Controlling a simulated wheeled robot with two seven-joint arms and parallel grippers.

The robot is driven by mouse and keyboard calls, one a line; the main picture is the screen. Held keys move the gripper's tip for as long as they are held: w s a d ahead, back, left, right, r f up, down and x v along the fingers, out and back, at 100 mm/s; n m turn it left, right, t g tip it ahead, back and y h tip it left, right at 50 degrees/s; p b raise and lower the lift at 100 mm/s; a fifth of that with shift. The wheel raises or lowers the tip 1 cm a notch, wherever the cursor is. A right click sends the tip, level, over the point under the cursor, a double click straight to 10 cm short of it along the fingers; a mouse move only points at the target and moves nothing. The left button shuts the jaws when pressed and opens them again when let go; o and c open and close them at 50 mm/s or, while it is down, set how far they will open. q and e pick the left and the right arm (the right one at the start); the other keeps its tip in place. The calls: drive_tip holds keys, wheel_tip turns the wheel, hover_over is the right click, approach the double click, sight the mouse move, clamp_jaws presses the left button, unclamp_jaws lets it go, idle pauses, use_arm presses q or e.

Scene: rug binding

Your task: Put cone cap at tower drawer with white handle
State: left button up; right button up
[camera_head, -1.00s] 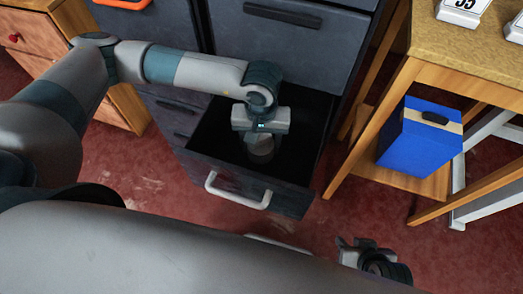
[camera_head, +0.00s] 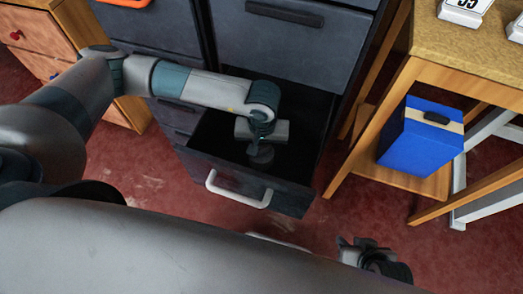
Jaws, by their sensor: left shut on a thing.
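The tower drawer with the white handle (camera_head: 238,196) is pulled open, and its dark inside faces up. My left gripper (camera_head: 261,150) is down inside the open drawer, between its walls. It is shut on a small greyish round thing, likely the cone cap (camera_head: 262,157), which shows only partly below the gripper body. I cannot tell whether the cap touches the drawer floor. My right gripper (camera_head: 358,250) is at the bottom of the view, low over the floor and away from the drawer; its fingers are too small and dark to read.
A dark cabinet front (camera_head: 290,40) rises behind the drawer. A wooden table (camera_head: 400,85) stands at the right, with a blue box (camera_head: 420,138) on its lower shelf. A wooden cabinet (camera_head: 45,40) with red and blue knobs stands at the left. Red floor lies in front.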

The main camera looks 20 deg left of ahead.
use_arm(q)
drive_tip(key=shift+f, duration=0.1)
drive_tip(key=o, duration=1)
wheel_tip(320, 180, up, 12)
drive_tip(key=shift+r, duration=0.15)
idle(0.6)
